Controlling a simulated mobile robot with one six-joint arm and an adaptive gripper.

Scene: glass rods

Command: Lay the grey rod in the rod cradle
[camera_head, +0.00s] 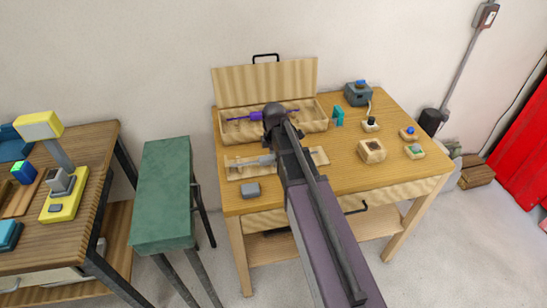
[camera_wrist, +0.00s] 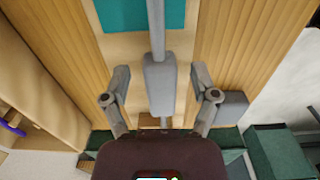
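The grey rod (camera_head: 264,160) has a thicker middle and lies left to right over a pale wooden board (camera_head: 248,172) on the table. In the wrist view the rod (camera_wrist: 160,85) runs down the picture's centre, with a teal patch (camera_wrist: 115,14) behind its far part. My gripper (camera_wrist: 160,78) is open, one finger on each side of the thick section, with gaps between. Its fingers are hidden by my arm in the head view. An open wooden box (camera_head: 308,122) at the back holds a purple rod (camera_head: 240,118). I cannot tell which holder is the rod cradle.
A grey block (camera_head: 250,189) sits near the front left, close to the board. A pale wooden block (camera_head: 372,151), a teal item (camera_head: 338,115) and small button devices (camera_head: 409,133) stand to the right. A green-topped stool (camera_head: 163,190) stands left of the table.

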